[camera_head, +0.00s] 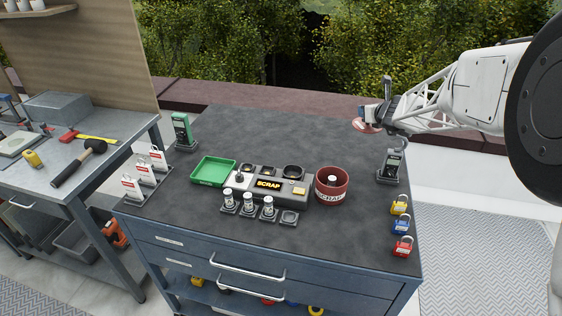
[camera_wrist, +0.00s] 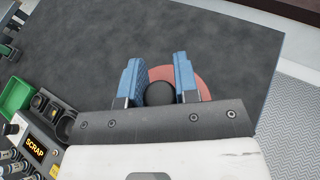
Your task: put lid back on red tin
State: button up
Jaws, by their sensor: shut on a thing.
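My gripper (camera_head: 374,113) is in the air above the back right part of the dark worktop. It is shut on the black knob of the round red lid (camera_head: 367,128). In the wrist view the lid (camera_wrist: 197,80) shows behind the blue fingers of my gripper (camera_wrist: 158,90), which stand on either side of the knob. The red tin (camera_head: 331,186) stands open on the worktop, to the left of and nearer than my gripper. Something pale shows inside it, and its front bears a white label. The tin is not visible in the wrist view.
A grey SCRAP unit (camera_head: 268,184) stands left of the tin, with small jars in front and a green tray (camera_head: 213,171) beside it. A meter (camera_head: 391,165) and several padlocks (camera_head: 400,226) line the right edge. The back of the worktop is clear.

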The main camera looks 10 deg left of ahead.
jog(key=s+a+f+n+g+y, duration=0.2)
jog(key=s+a+n+g, duration=0.1)
jog(key=a, duration=0.7)
jog(key=s+a+f+n+g+y, duration=0.3)
jog(key=s+a+n, duration=0.1)
jog(key=a, duration=0.6)
jog(key=shift+a+y, duration=0.2)
jog(key=shift+y, duration=0.1)
jog(key=shift+f, duration=0.15)
jog(key=shift+f, duration=3.05)
jog(key=shift+f, duration=1.85)
jog(key=shift+f, duration=0.15)
